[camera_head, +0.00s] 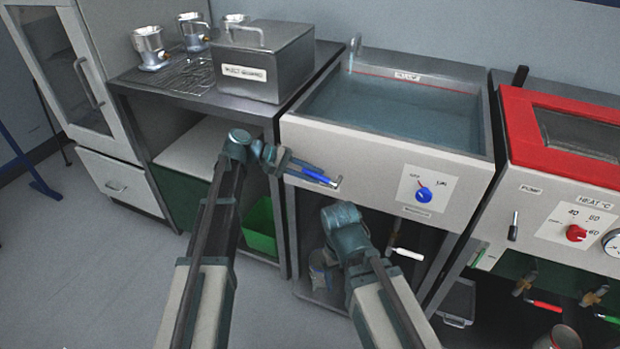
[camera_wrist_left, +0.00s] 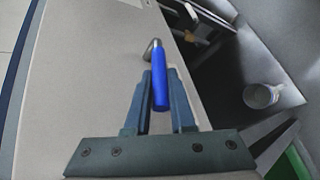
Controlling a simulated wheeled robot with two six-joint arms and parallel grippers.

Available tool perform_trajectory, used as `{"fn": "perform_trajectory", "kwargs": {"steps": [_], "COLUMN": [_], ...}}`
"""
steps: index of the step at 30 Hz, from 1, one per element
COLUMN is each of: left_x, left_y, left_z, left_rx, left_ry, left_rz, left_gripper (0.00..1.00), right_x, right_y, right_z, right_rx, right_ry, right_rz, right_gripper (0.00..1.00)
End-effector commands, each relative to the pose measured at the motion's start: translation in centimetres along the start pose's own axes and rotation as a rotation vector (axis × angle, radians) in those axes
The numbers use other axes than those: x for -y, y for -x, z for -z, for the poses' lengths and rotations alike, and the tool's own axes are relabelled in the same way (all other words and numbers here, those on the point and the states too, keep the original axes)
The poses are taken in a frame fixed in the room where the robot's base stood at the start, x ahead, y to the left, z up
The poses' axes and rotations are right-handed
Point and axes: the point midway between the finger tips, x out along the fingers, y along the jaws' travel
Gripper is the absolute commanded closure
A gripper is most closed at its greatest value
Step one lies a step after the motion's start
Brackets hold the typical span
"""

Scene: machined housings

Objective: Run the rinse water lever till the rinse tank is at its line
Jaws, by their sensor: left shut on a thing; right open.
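The rinse tank (camera_head: 385,150) is a grey basin holding blue-grey water (camera_head: 395,108). A red line (camera_head: 430,83) runs along its back wall under a label. The water surface lies close to this line; I cannot tell the exact gap. My left gripper (camera_head: 293,168) is shut on this handle. My right gripper (camera_head: 345,245) is low before the tank, fingers mostly hidden, away from the lever.
A blue knob (camera_head: 424,194) sits on the tank's front panel. A white-handled lever (camera_head: 407,254) is below it. The red-lidded heated unit (camera_head: 525,135) stands right. A metal box (camera_head: 262,62) and several metal cups (camera_head: 150,48) stand on the left bench.

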Motion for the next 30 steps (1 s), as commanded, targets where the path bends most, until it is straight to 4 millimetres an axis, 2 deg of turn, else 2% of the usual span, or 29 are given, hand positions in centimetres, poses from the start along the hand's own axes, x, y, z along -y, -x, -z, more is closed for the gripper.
{"fn": "perform_trajectory", "kwargs": {"steps": [1,9,15,21,30], "left_x": [0.7,1.7,1.9,1.9,1.9], "left_y": [-0.4,-0.8,-0.9,-0.9,-0.8], "left_z": [0.2,0.8,0.9,0.9,0.8], "left_rx": [0.013,0.085,0.129,0.153,0.16], "left_ry": [0.005,0.05,0.078,0.092,0.097], "left_rz": [-0.01,-0.108,-0.168,-0.198,-0.207], "left_gripper": [1.0,1.0,1.0,1.0,1.0], "right_x": [0.1,0.4,0.5,0.6,0.6], "right_y": [-1.1,-4.7,-6.5,-7.3,-7.4], "right_z": [0.1,0.3,0.4,0.4,0.4], "right_rx": [0.0,0.0,0.0,0.0,0.0], "right_ry": [0.0,0.0,0.001,0.002,0.002], "right_rz": [0.0,-0.001,-0.004,-0.006,-0.007], "right_gripper": [0.19,0.19,0.19,0.19,0.19]}}
